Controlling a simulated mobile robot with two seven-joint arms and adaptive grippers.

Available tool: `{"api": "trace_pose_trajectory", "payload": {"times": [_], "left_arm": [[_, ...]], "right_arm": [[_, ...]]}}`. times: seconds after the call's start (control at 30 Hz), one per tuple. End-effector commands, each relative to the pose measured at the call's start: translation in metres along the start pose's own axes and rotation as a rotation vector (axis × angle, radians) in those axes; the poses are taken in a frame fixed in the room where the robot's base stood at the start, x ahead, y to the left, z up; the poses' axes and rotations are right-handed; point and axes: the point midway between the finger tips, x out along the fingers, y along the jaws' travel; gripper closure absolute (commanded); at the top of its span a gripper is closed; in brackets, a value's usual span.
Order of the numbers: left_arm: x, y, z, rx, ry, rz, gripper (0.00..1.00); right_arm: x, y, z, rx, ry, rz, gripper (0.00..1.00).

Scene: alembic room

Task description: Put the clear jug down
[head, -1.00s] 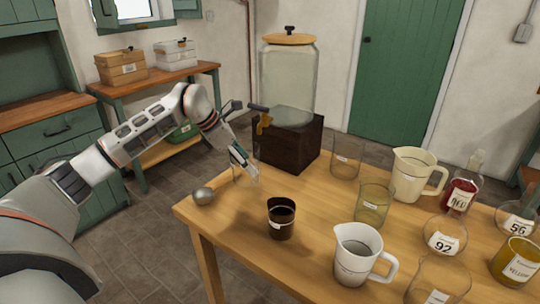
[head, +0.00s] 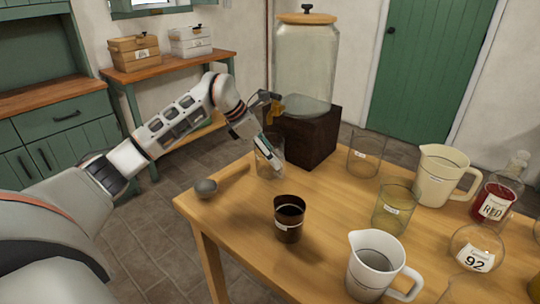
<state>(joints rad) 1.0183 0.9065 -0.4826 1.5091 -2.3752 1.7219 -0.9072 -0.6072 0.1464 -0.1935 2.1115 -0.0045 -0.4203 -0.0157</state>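The clear jug (head: 268,163) is a see-through vessel at the back left of the wooden table (head: 240,215), in front of the dark block under the dispenser. My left gripper (head: 262,142) reaches in from the left, tilted down, with its fingers at the jug's upper part. The fingers look closed on it, though the clear wall makes the contact hard to see. The jug looks upright; I cannot tell whether its base touches the table. My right gripper is out of view.
A glass dispenser (head: 305,70) stands on a dark block (head: 312,140) behind. A grey ball (head: 205,188), brown cup (head: 289,218) and white jug (head: 372,268) are nearer. A clear beaker (head: 363,158), yellowish glass (head: 393,210) and cream jug (head: 437,178) stand right.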

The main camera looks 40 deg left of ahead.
Motion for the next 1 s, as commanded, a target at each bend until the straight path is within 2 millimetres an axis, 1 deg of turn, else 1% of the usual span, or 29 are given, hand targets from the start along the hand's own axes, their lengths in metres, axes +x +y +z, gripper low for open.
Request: {"api": "trace_pose_trajectory", "payload": {"times": [0.07,0.2,0.23,0.27,0.3,0.6,0.7,0.77,0.83,1.0], "left_arm": [[-0.003,0.000,0.002,0.001,-0.004,0.002,0.79],[0.000,0.000,0.000,0.001,-0.003,0.001,0.79],[0.000,0.000,-0.001,0.000,-0.001,0.001,0.36],[0.000,0.000,0.000,0.000,-0.002,0.001,0.29],[0.000,0.000,0.000,0.000,-0.002,0.001,0.24],[0.000,0.000,0.000,0.001,-0.002,0.001,0.24],[-0.004,0.000,0.002,0.001,-0.003,0.002,0.24],[-0.011,0.001,0.002,0.002,-0.003,0.004,0.24],[-0.022,0.002,0.002,0.002,-0.004,0.007,0.24],[-0.059,0.002,0.003,0.003,-0.005,0.008,0.24]], "right_arm": [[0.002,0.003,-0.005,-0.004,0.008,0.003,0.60],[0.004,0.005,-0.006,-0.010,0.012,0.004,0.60],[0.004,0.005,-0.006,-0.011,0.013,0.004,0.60],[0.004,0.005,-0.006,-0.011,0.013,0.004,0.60],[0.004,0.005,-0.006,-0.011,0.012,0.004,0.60],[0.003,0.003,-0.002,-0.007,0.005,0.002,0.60],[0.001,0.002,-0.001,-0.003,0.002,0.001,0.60],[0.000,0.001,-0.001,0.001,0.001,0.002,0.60],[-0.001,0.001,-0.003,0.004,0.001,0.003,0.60],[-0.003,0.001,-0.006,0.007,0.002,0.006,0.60]]}}
